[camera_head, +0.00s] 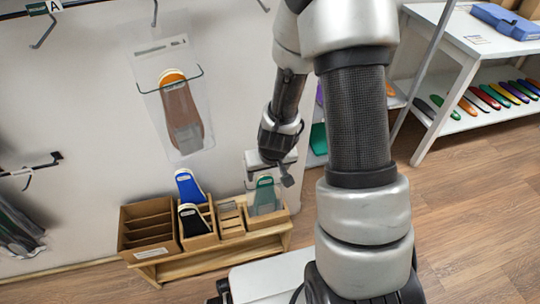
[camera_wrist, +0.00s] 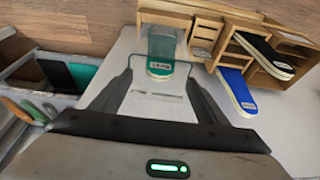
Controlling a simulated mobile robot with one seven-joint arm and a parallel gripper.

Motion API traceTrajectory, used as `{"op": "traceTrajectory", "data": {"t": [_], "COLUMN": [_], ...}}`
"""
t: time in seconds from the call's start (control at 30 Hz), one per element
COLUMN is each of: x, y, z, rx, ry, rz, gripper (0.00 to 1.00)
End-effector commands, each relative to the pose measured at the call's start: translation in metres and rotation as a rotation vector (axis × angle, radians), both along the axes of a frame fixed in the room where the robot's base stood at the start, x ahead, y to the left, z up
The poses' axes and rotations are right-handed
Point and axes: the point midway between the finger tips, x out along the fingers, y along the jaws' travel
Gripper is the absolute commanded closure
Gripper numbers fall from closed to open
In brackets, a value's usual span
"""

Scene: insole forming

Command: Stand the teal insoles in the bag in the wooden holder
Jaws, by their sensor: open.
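The teal insoles in a clear bag (camera_head: 264,193) stand at the right end of the wooden holder (camera_head: 217,234), with the lower part inside the right compartment. In the wrist view the teal insole (camera_wrist: 160,68) shows at the left end of the wooden holder (camera_wrist: 205,28), and the clear bag's top reaches towards me. My gripper (camera_head: 284,174) is just above and beside the bag. In the wrist view my gripper (camera_wrist: 160,72) is open, with one finger on each side of the bag and a gap to each. The bag's base is hidden in the holder.
A bagged brown insole (camera_head: 181,112) hangs on the wall above. A white shelf (camera_head: 470,60) with several coloured insoles stands at the right. A grey bin (camera_wrist: 60,100) is at the left in the wrist view.

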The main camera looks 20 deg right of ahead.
Motion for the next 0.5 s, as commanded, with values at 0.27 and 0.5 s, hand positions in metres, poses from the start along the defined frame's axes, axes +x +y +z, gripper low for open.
{"op": "traceTrajectory", "data": {"t": [0.27, 0.5], "x": [-0.022, -0.035], "y": [0.0, 0.0], "z": [0.07, 0.102], "rx": [-0.001, 0.0], "ry": [-0.003, -0.001], "rz": [0.003, 0.0], "gripper": [0.31, 0.31]}}
